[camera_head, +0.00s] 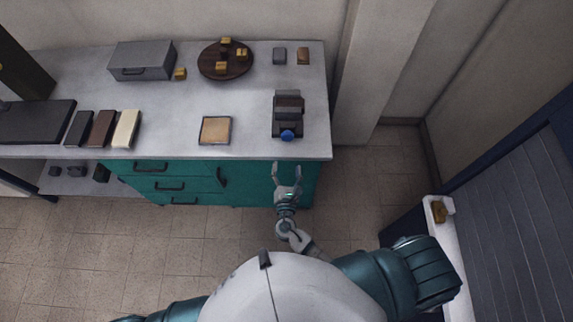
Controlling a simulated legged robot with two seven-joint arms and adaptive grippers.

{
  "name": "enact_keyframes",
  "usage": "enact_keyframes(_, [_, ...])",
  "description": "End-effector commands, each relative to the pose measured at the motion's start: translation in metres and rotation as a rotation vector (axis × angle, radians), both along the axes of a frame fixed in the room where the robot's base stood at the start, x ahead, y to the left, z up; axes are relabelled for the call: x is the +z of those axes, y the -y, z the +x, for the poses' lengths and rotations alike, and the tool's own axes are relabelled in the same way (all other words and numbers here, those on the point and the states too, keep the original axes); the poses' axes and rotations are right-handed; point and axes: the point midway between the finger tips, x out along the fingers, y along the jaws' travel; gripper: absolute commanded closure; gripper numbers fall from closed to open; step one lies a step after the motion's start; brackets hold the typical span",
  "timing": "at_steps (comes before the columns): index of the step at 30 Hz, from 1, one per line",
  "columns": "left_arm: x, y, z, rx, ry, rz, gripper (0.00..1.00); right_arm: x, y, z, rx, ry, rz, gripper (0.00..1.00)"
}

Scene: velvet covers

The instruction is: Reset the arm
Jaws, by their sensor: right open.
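My right gripper (287,176) is open and empty. Its two fingers are spread and point toward the front edge of the counter (255,120), in front of the teal cabinet (240,184). Beyond the fingertips, on the counter, stands a dark grey device (288,111) with a blue knob (287,135) at its near side. The gripper appears apart from it. My left gripper does not show; only a bit of teal arm shows at the bottom left.
On the counter are a round brown tray (207,70) with several golden pieces, a grey box (141,61), a tan framed square (215,130), two small blocks and several flat bars (101,129). A white ledge (450,250) with a golden piece stands right. Tiled floor is clear at left.

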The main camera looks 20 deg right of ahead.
Motion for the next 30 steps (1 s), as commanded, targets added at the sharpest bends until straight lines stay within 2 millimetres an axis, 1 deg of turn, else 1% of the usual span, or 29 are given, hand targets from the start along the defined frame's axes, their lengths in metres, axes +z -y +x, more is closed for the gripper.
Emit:
enact_keyframes(11, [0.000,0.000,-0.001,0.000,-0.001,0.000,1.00,0.000,0.000,0.001,0.000,0.000,0.000,0.26])
enact_keyframes(13, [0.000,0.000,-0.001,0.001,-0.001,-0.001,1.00,-0.005,0.001,0.000,0.002,-0.011,0.010,0.26])
enact_keyframes(14, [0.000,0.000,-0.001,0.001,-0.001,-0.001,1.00,-0.011,0.001,0.000,0.001,-0.022,0.023,0.26])
enact_keyframes(15, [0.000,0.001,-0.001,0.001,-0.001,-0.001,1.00,-0.022,0.003,-0.001,0.003,-0.044,0.050,0.26])
enact_keyframes(17, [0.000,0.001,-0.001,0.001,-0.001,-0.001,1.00,-0.049,0.007,-0.004,0.000,-0.099,0.117,0.26])
enact_keyframes(20, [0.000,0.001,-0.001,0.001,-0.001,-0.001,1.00,-0.116,0.018,-0.018,-0.029,-0.231,0.296,0.26])
enact_keyframes(21, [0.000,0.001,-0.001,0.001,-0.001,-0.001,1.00,-0.147,0.024,-0.028,-0.055,-0.291,0.387,0.26])
enact_keyframes(23, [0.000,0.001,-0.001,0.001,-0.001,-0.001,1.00,-0.194,0.034,-0.048,-0.113,-0.379,0.537,0.26])
enact_keyframes(24, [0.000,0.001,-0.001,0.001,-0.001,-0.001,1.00,-0.224,0.040,-0.064,-0.162,-0.433,0.639,0.26])
enact_keyframes(26, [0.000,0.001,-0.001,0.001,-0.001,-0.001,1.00,-0.265,0.049,-0.092,-0.254,-0.503,0.795,0.26])
enact_keyframes(27, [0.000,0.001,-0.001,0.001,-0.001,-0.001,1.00,-0.291,0.056,-0.113,-0.328,-0.541,0.902,0.26])
enact_keyframes(29, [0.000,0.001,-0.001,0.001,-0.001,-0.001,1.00,-0.328,0.065,-0.148,-0.458,-0.587,1.066,0.26])
enact_keyframes(30, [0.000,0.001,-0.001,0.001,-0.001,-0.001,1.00,-0.350,0.071,-0.173,-0.560,-0.606,1.178,0.26])
